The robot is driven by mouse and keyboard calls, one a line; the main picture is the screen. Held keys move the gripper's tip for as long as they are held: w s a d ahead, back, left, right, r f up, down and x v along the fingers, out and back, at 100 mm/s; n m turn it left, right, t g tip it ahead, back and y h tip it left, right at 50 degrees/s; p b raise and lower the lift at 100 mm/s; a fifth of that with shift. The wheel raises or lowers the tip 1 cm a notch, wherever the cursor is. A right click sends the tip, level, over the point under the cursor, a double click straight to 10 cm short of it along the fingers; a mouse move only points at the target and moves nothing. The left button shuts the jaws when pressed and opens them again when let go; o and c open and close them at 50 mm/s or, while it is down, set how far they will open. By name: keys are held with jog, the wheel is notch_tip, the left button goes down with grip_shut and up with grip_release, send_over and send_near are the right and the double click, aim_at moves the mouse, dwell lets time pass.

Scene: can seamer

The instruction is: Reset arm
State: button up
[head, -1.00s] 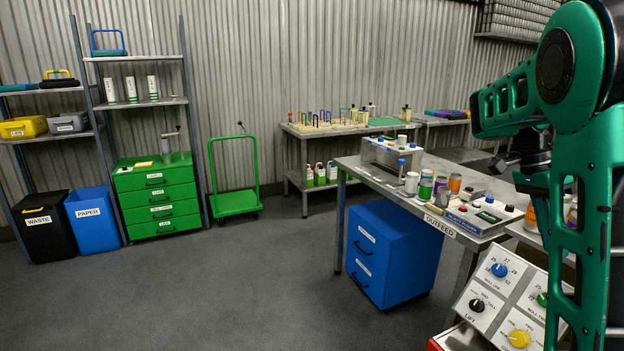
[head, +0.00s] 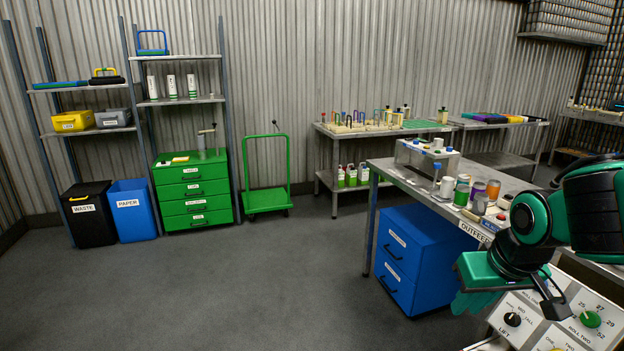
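My green and black arm (head: 590,215) reaches in from the right edge in the head view. My gripper (head: 470,300) hangs at its end, left of the dial panel and in front of the outfeed bench.
The outfeed bench (head: 475,231) carries several cans and a tester, with a blue drawer cabinet (head: 410,260) beneath. A green trolley (head: 266,198), green drawers (head: 193,190), a blue paper bin (head: 133,210) and a black waste bin (head: 89,215) stand along the back. The floor (head: 230,290) at left is clear.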

jog(key=s+d+f+m+g, duration=0.1)
jog(key=s+d+m+g, duration=0.1)
jog(key=s+d, duration=0.3)
jog(key=s+d+m+g, duration=0.2)
jog(key=s+d+m, duration=0.2)
jog(key=s, duration=0.7)
jog(key=shift+s+d+f+g, duration=0.3)
jog(key=shift+s+d+f, duration=0.1)
jog(key=shift+d, duration=0.85)
